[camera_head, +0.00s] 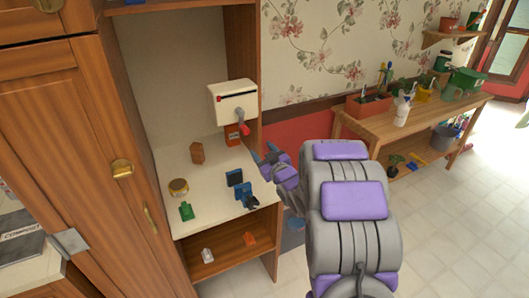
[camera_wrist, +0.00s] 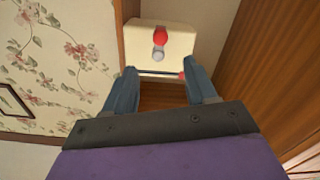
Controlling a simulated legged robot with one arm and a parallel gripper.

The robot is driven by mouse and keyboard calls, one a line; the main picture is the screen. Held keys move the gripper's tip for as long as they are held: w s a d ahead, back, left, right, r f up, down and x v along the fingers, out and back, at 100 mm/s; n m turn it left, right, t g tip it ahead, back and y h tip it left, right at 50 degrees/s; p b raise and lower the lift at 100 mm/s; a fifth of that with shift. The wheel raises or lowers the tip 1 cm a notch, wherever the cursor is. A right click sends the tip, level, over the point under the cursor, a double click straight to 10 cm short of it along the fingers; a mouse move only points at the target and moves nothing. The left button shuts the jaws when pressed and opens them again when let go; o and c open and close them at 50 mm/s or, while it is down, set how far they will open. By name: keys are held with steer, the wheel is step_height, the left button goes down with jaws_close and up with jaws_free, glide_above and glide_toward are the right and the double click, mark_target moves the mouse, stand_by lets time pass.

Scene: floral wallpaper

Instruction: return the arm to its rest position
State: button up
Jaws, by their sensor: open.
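My arm (camera_head: 352,205), grey with purple panels, reaches forward from the lower right of the head view. My gripper (camera_head: 270,155) is at its far end, by the right edge of the cabinet shelf. In the wrist view my gripper (camera_wrist: 160,82) has its two blue-grey fingers apart, with nothing held between them. A cream box (camera_head: 232,104) with a red lever is mounted on the cabinet's inner right side. In the wrist view the box (camera_wrist: 160,45) shows beyond the fingertips, with a red knob and a grey knob. I cannot tell the exact gap.
The shelf (camera_head: 205,215) holds a brown block (camera_head: 197,152), a round yellow-rimmed item (camera_head: 178,187), a green item (camera_head: 186,211) and blue pieces (camera_head: 235,178). A wooden bench (camera_head: 420,125) with plants stands at the right. The tiled floor (camera_head: 460,220) is clear at lower right.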

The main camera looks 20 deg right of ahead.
stand_by(0.3)
steer(key=s+a+m+g, duration=0.1)
steer(key=s+a+g, duration=0.4)
steer(key=s, duration=1.1)
steer(key=s+a+r+m+g, duration=0.1)
steer(key=s+a+g, duration=0.5)
steer(key=s, duration=1.1)
steer(key=s+a+m+g+h, duration=0.1)
steer(key=s+a+g, duration=0.4)
steer(key=s, duration=1.1)
steer(key=g, duration=0.3)
steer(key=shift+s+a+r+m+g, duration=0.15)
steer(key=shift+s+a+m+g, duration=0.2)
steer(key=shift+s+m+g, duration=0.05)
